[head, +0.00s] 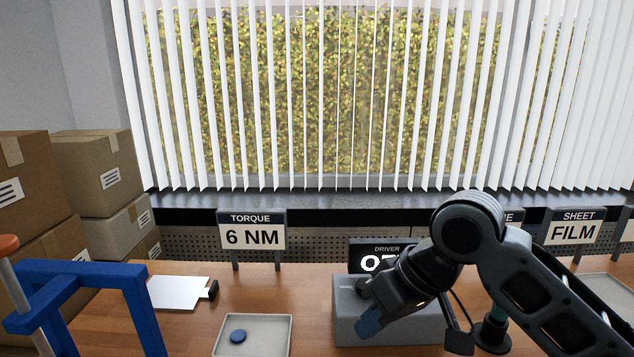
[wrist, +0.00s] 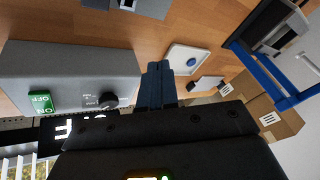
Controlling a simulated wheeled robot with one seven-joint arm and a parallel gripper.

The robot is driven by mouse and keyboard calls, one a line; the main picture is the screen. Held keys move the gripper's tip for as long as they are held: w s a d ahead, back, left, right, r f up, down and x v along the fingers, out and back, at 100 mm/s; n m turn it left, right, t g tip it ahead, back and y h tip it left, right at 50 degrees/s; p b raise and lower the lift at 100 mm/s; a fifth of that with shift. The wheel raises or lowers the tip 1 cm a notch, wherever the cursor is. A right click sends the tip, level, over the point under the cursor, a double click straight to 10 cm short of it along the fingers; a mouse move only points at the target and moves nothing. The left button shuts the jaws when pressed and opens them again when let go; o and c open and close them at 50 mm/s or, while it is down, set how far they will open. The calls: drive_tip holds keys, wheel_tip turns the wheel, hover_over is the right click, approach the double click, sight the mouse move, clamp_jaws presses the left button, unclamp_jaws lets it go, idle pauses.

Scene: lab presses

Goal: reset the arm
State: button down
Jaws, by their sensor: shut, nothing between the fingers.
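My gripper (head: 368,324) is in front of the grey driver box (head: 345,322), its blue fingertips pointing down and to the left. In the wrist view the blue fingers (wrist: 157,78) lie together, shut with nothing between them. The wrist view shows the driver box (wrist: 65,65) beside the fingers, with a black knob and a green ON/OFF switch. My arm reaches in from the right and hides part of the box and of the driver display (head: 370,262). I cannot tell whether the gripper touches the box.
A shallow tray (head: 282,335) with a blue disc (head: 238,336) lies left of the box. A white sheet with a black clip (head: 178,292) lies behind it. A blue frame (head: 90,272) stands at the left, near cardboard boxes (head: 98,172). Signs (head: 252,232) line the back.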

drive_tip(key=s+a+m+t+y, duration=0.35)
drive_tip(key=a+t+y, duration=0.25)
drive_tip(key=a, duration=0.6)
drive_tip(key=s+d+f+m+t+h, duration=0.2)
drive_tip(key=s+d+f, duration=0.1)
drive_tip(key=s, duration=0.3)
drive_tip(key=s+d+f+m+t+h, duration=0.2)
drive_tip(key=s+d+f+m+h, duration=0.1)
drive_tip(key=s+d, duration=0.2)
drive_tip(key=s+d+f+m+t+h, duration=0.2)
drive_tip(key=s+d+f, duration=0.1)
drive_tip(key=s+d, duration=0.2)
drive_tip(key=shift+s+f+m+h, duration=0.15)
drive_tip(key=shift+s+m+h, duration=0.25)
drive_tip(key=shift+s, duration=0.75)
drive_tip(key=s+d+r+n+h, duration=0.1)
drive_tip(key=s+d+r+n, duration=0.1)
drive_tip(key=s+d, duration=0.4)
drive_tip(key=s+d+r+n+h, duration=0.2)
drive_tip(key=s+d, duration=0.4)
drive_tip(key=s, duration=0.7)
drive_tip(key=shift+d+r+n+t, duration=0.25)
drive_tip(key=shift+n+t, duration=0.05)
drive_tip(key=shift+n, duration=0.15)
